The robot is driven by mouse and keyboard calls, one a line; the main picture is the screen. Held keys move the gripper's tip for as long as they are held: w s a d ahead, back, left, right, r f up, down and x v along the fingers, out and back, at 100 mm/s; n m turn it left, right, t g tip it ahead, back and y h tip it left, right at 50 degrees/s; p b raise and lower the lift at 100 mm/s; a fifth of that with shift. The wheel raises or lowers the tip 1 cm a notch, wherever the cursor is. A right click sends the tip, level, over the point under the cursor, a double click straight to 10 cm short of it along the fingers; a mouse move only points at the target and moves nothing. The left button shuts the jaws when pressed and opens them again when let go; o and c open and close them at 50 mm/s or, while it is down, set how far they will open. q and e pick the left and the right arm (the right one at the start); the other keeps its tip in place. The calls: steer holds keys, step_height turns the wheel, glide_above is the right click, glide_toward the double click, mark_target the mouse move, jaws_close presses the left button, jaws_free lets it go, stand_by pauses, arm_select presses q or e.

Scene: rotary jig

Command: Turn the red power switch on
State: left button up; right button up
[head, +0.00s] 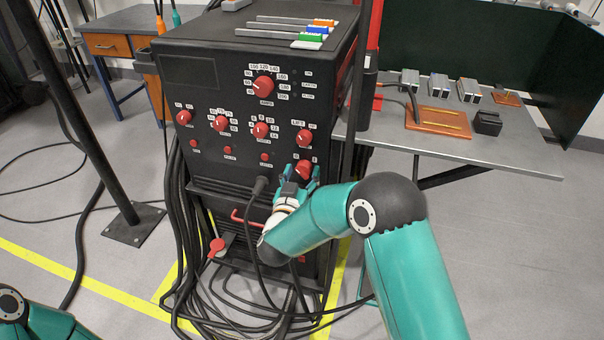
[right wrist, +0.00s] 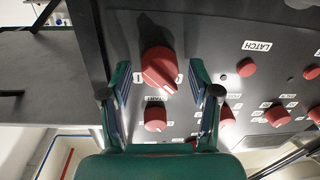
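The red power switch (head: 303,170) is a rotary knob low on the right of the black machine's front panel. It shows larger in the right wrist view (right wrist: 158,66), with its raised ridge slanted and small white labels on either side. My right gripper (head: 299,180) is at this switch. In the right wrist view its two teal fingers (right wrist: 161,84) are spread, one on each side of the knob, with visible gaps, so they appear not to touch it. Only part of my left arm shows at the bottom left of the head view; its gripper is out of frame.
Other red knobs (head: 262,85) and small red buttons cover the black machine's panel (head: 215,150). A cable plug (head: 261,184) sits left of my right gripper, with cables hanging below. A grey workbench (head: 480,148) stands at right; a black pole (head: 75,110) stands left.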

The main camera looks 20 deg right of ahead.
steer(key=c, duration=1)
steer(key=shift+o, duration=0.2)
steer(key=shift+f+m+b, duration=0.15)
steer(key=shift+m+b, duration=0.35)
steer(key=shift+b, duration=0.35)
steer(key=m+b, duration=0.5)
steer(key=b, duration=0.1)
steer(key=m+b, duration=0.5)
steer(key=b, duration=0.1)
steer(key=m+h+b, duration=0.1)
steer(key=m+b, duration=0.4)
steer(key=b, duration=0.2)
steer(key=shift+d+f, duration=0.1)
steer(key=shift+f, duration=0.25)
steer(key=shift+r+m+b, duration=0.1)
steer(key=shift+m+b, duration=1.1)
steer(key=shift+m, duration=0.2)
steer(key=o, duration=1)
steer(key=shift+s, duration=0.1)
steer(key=shift+o, duration=0.7)
steer(key=shift+r, duration=0.15)
